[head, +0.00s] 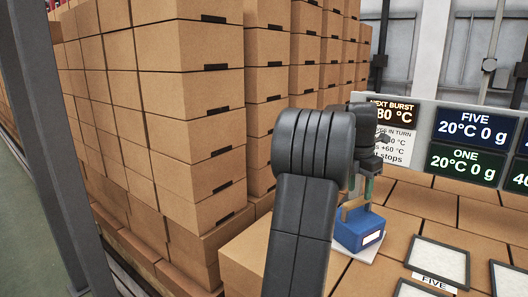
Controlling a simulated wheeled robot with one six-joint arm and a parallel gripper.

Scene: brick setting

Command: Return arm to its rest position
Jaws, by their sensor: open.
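My gripper (361,190) is in the head view, right of centre, pointing down with its greenish fingers. It is open. Just below it stands a blue block (350,231) with a tan handle (353,208) and a white label. The block sits upright on a white plate (374,249). The fingertips are close to the handle; I cannot tell whether they are above it or beside it. My dark arm covers part of the view left of the gripper.
Tall stacks of cardboard boxes (190,110) fill the left and back. A sign board (420,120) with temperature panels stands behind the brown work surface (398,222). Framed pale pads (438,262), one labelled FIVE, lie at front right. A grey post (62,140) stands at left.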

